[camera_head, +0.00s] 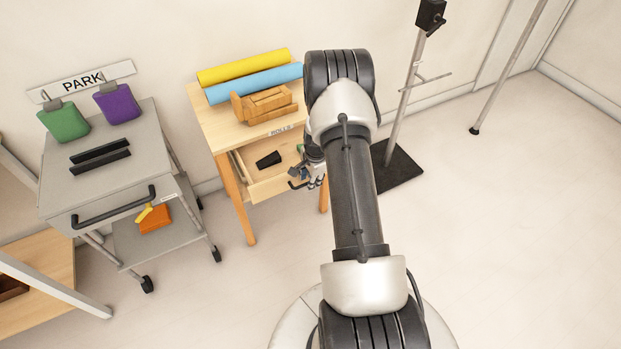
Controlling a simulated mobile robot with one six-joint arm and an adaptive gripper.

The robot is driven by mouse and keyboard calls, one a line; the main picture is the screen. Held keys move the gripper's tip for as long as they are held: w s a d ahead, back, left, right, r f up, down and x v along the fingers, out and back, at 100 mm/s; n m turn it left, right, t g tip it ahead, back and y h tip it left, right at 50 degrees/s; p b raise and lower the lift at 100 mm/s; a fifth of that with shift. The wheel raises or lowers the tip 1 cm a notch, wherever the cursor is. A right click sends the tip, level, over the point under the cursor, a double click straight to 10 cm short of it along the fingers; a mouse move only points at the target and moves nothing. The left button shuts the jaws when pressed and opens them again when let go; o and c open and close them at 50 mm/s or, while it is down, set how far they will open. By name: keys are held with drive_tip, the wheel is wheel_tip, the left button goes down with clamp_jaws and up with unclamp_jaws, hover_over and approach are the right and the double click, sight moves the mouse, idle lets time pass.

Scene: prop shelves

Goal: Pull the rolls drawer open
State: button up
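The rolls drawer (262,178) is in the light wooden table, below a small label (281,131) that reads ROLLS. It stands partly out, and I can see into it. A black block (268,160) lies inside, and a small green thing shows near its right side. My gripper (303,180) is at the right part of the drawer's front, pointing down and partly hidden by my arm. It is too small to tell whether its fingers are open or closed on a handle.
A yellow roll (243,66), a blue roll (254,83) and a wooden piece (264,104) lie on the table top. A grey cart (108,185) with a black handle stands at left. A stand with a black base (398,168) is close on the right. Floor in front is clear.

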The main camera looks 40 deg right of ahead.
drive_tip(key=shift+r, duration=0.1)
wheel_tip(320, 180, up, 12)
drive_tip(key=s, duration=0.2)
drive_tip(key=shift+a, duration=0.25)
drive_tip(key=shift+s+f, duration=0.1)
drive_tip(key=shift+f, duration=0.1)
drive_tip(key=s+a+r+n+t, duration=0.1)
drive_tip(key=s+a+r+n, duration=0.3)
drive_tip(key=a+r, duration=0.65)
drive_tip(key=s+a+r+n, duration=0.1)
drive_tip(key=a+r+n, duration=0.5)
drive_tip(key=a+r, duration=0.45)
drive_tip(key=s+a+r+n, duration=0.3)
drive_tip(key=s+a+n, duration=0.1)
drive_tip(key=s, duration=0.5)
drive_tip(key=s+a+r+n+t, duration=0.1)
drive_tip(key=s+a+r+n, duration=0.3)
drive_tip(key=s, duration=0.4)
drive_tip(key=a+n, duration=0.1)
drive_tip(key=n, duration=0.1)
drive_tip(key=shift+s+a+n, duration=0.15)
drive_tip(key=shift+s+n, duration=0.15)
drive_tip(key=shift+s, duration=0.1)
